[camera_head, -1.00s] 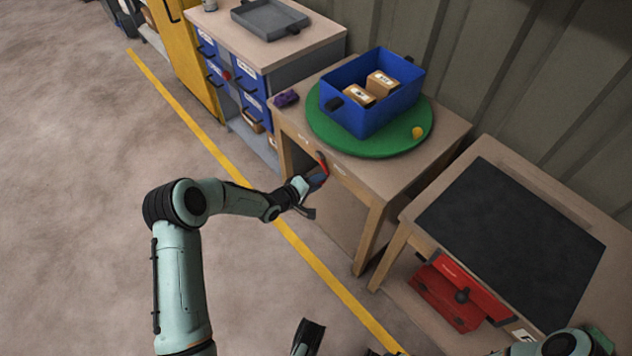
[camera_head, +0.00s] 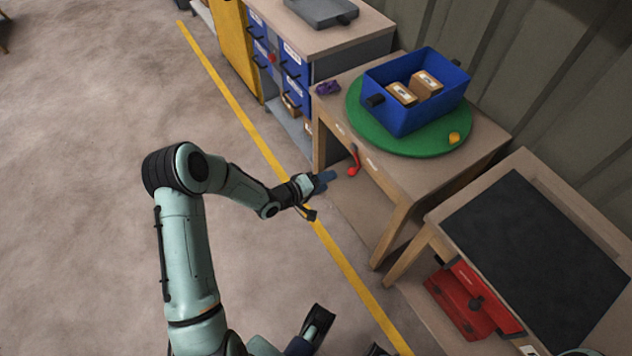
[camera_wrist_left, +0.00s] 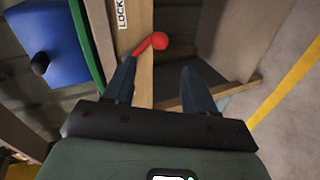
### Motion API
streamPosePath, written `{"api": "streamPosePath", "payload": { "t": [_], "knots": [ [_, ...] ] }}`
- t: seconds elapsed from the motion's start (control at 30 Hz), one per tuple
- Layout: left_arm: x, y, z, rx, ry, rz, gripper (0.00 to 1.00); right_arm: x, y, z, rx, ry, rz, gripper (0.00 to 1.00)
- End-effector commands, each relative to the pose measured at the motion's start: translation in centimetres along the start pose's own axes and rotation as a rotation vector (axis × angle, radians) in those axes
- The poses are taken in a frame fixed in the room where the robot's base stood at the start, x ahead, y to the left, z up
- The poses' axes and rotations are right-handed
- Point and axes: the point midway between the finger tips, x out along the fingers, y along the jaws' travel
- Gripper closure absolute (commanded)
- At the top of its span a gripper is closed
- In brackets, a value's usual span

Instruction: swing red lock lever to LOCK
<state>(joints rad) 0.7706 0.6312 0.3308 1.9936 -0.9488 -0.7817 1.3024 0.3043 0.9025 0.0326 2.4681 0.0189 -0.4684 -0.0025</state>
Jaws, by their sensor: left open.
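The red lock lever (camera_head: 355,160) is on the front edge of the wooden table (camera_head: 478,158), its round knob hanging at the lower end. In the left wrist view the lever's red knob (camera_wrist_left: 160,41) is just beyond the gap between the fingertips, near a white LOCK label (camera_wrist_left: 122,14). My left gripper (camera_head: 322,195) is open and empty, in front of the table and apart from the lever. In the wrist view its two fingers (camera_wrist_left: 158,68) are spread. Dark parts at the bottom of the head view look like my right gripper (camera_head: 345,335), cut off by the frame.
A green turntable (camera_head: 373,140) on the table carries a blue bin (camera_head: 420,115) with small boxes. A purple object (camera_head: 328,88) lies at the table's corner. A dark-topped table (camera_head: 535,255) stands to the right, with a red box (camera_head: 468,303) below.

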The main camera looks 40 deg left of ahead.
Motion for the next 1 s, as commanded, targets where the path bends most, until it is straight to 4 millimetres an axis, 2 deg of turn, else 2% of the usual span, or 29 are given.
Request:
{"api": "streamPosePath", "payload": {
  "t": [0.1, 0.23, 0.83, 0.93, 1.0],
  "knots": [
    [-1.9, 0.1, -0.1, 0.0, 0.001, -0.002, 0.44, -0.5, -0.2, 0.8, -0.002, -0.023, -0.001, 0.46],
    [-2.9, 0.0, 0.0, -0.001, 0.0, -0.001, 0.44, -0.7, -0.3, 1.2, -0.003, -0.034, -0.001, 0.46],
    [-3.1, -0.1, 0.1, 0.0, -0.001, -0.001, 0.44, -0.8, -0.3, 1.3, -0.003, -0.036, -0.001, 0.46],
    [-2.8, -0.8, 1.1, 0.006, -0.01, -0.024, 0.44, -0.8, -0.3, 1.3, -0.003, -0.036, -0.001, 0.46],
    [-2.4, -2.3, 3.0, 0.021, -0.026, -0.078, 0.44, -0.8, -0.3, 1.3, -0.003, -0.036, -0.001, 0.46]
  ]
}}
